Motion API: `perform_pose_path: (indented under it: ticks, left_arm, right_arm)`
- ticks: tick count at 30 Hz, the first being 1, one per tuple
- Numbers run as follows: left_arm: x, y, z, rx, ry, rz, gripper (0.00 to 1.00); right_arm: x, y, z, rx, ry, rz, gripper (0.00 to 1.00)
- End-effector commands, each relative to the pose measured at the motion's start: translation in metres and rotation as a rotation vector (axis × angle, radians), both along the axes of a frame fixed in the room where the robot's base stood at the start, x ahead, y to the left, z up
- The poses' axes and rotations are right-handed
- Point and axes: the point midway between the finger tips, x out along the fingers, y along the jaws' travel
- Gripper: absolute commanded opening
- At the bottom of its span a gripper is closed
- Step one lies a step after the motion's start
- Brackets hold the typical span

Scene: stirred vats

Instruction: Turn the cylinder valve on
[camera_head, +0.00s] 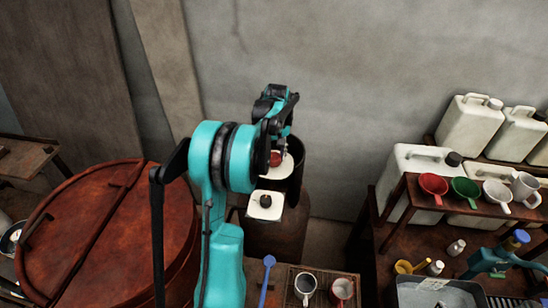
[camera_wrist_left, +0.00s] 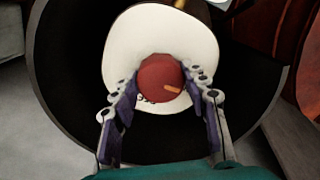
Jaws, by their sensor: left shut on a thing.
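The cylinder valve is a round red knob (camera_wrist_left: 161,78) with a small orange mark at its lower right. It sits over a white plate (camera_wrist_left: 120,50) on a dark round cylinder top (camera_wrist_left: 70,60). In the head view the red knob (camera_head: 275,159) shows small beneath my left gripper (camera_head: 277,148), which reaches down from above. In the left wrist view my left gripper (camera_wrist_left: 161,88) has one finger on each side of the knob and is shut on it. The gripper partly hides the knob in the head view. My right gripper is not in view.
A large rusty lidded vat (camera_head: 105,235) stands at the left. At the right, a shelf holds red (camera_head: 433,185) and green (camera_head: 465,188) cups, with white jugs (camera_head: 470,125) behind. A wall closes the back.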

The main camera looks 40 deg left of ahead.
Motion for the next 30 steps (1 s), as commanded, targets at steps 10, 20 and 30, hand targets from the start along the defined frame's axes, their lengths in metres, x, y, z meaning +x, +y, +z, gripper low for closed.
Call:
perform_pose_path:
  ticks: [10, 20, 30]
  left_arm:
    - [0.0, 0.0, 0.001, 0.001, -0.001, 0.009, 0.16]
    - [0.0, 0.0, 0.0, 0.0, -0.001, 0.008, 0.66]
    - [0.001, 0.0, 0.021, 0.0, -0.001, 0.007, 0.66]
  right_arm:
    - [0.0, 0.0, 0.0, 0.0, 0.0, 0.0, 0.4]
    - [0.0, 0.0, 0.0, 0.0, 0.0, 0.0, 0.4]
    - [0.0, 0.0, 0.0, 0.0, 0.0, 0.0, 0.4]
